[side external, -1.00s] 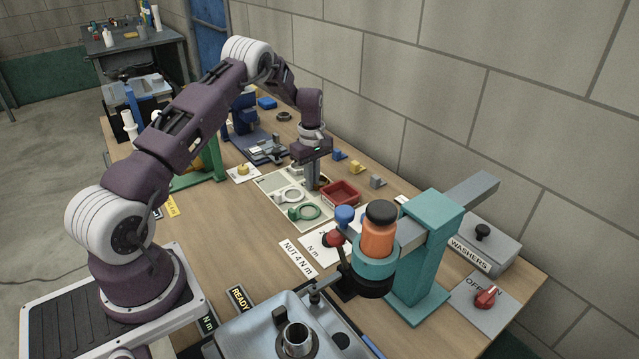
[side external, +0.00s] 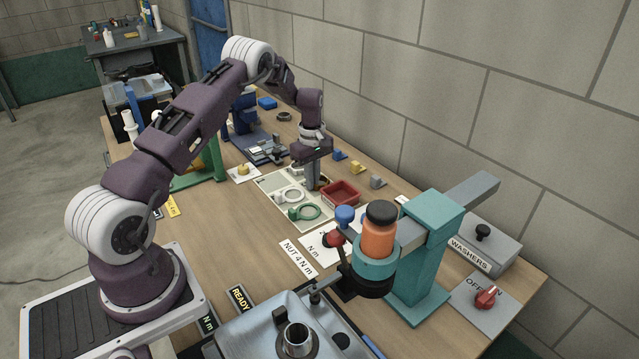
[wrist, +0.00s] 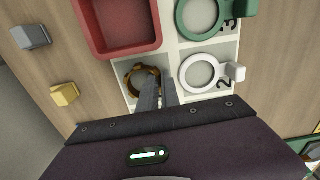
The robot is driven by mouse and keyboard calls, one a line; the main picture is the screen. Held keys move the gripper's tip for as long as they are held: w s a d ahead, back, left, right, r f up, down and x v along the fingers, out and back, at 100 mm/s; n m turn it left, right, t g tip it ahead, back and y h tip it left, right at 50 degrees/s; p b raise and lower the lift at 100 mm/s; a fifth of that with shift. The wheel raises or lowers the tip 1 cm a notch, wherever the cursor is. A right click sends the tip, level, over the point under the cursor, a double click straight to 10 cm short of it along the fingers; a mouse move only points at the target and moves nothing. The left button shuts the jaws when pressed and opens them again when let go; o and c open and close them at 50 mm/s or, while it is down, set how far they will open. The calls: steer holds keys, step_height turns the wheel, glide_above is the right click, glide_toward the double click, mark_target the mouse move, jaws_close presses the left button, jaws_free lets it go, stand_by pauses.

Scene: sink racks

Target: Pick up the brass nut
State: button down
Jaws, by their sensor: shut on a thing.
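The brass nut (wrist: 142,77) is a brown-gold ring in a pale tray compartment in the wrist view, beside the white ring's compartment. My gripper (wrist: 158,84) has its fingers at the nut's right side, shut on its rim. The fingers hide part of the nut. In the side external view my gripper (side external: 313,187) points down into the tray, and the nut is mostly hidden behind the fingers. I cannot tell whether the nut is clear of the tray floor.
The pale tray (side external: 268,186) also holds a white ring (wrist: 199,73) and a green ring (wrist: 203,15). A red bin (wrist: 118,25) stands close by. Yellow (wrist: 65,94) and grey (wrist: 32,36) blocks lie on the table. A teal stand (side external: 425,265) is nearer the camera.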

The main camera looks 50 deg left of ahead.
step_height(320, 180, up, 10)
stand_by(0.4)
stand_by(1.4)
